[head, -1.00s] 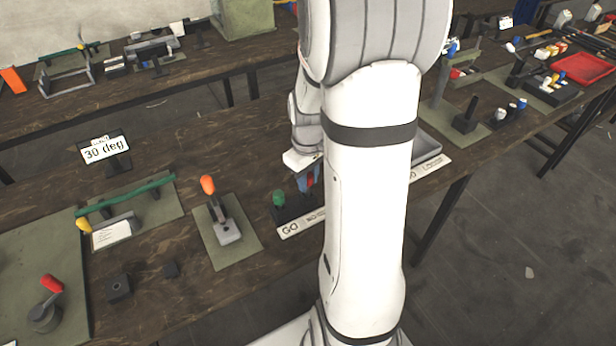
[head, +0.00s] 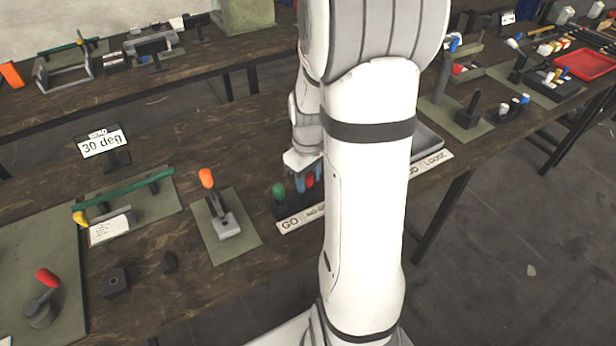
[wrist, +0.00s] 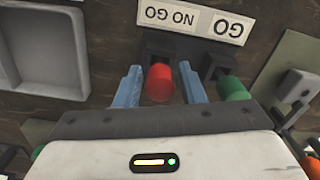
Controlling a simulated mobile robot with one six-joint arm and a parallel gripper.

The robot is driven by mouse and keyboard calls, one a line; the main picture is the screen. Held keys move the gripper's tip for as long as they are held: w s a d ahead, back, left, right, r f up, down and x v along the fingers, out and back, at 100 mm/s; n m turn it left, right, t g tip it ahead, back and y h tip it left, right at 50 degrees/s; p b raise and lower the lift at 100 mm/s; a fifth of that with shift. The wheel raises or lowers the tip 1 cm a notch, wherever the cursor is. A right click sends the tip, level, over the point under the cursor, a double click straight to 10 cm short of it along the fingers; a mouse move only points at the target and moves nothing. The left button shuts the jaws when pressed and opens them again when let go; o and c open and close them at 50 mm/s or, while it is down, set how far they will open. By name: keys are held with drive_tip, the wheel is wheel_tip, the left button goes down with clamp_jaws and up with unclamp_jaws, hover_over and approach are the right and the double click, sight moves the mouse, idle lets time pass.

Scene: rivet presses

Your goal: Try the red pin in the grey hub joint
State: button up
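The red pin (wrist: 159,84) stands upright in a black holder (wrist: 172,44) beside the NO GO label. My gripper (wrist: 158,92) is open, with one blue finger on each side of the red pin and a gap visible on both sides. In the head view my gripper (head: 309,177) is at the rack, partly behind my own arm, and the red pin (head: 310,182) shows between the fingers. A grey block with an orange-tipped lever (head: 228,226), likely the grey hub joint, sits on a green mat left of the rack. It also shows in the wrist view (wrist: 294,88).
A green pin (wrist: 232,88) stands in the holder beside the GO label (wrist: 230,27). A grey tray (wrist: 45,45) lies on the other side. A 30 deg sign (head: 102,145) stands behind, and a dark block (head: 116,281) sits at the front left.

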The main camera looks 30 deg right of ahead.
drive_tip(key=shift+o, duration=1.3)
drive_tip(key=shift+r, duration=0.1)
wheel_tip(320, 180, up, 8)
drive_tip(key=shift+f, duration=0.2)
drive_tip(key=s+a+r+m+t, duration=0.2)
drive_tip(key=s+a+r, duration=0.4)
drive_tip(key=s+a, duration=0.6)
drive_tip(key=shift+a+m+t, duration=0.4)
drive_tip(key=shift+m, duration=0.2)
drive_tip(key=shift+c, duration=0.4)
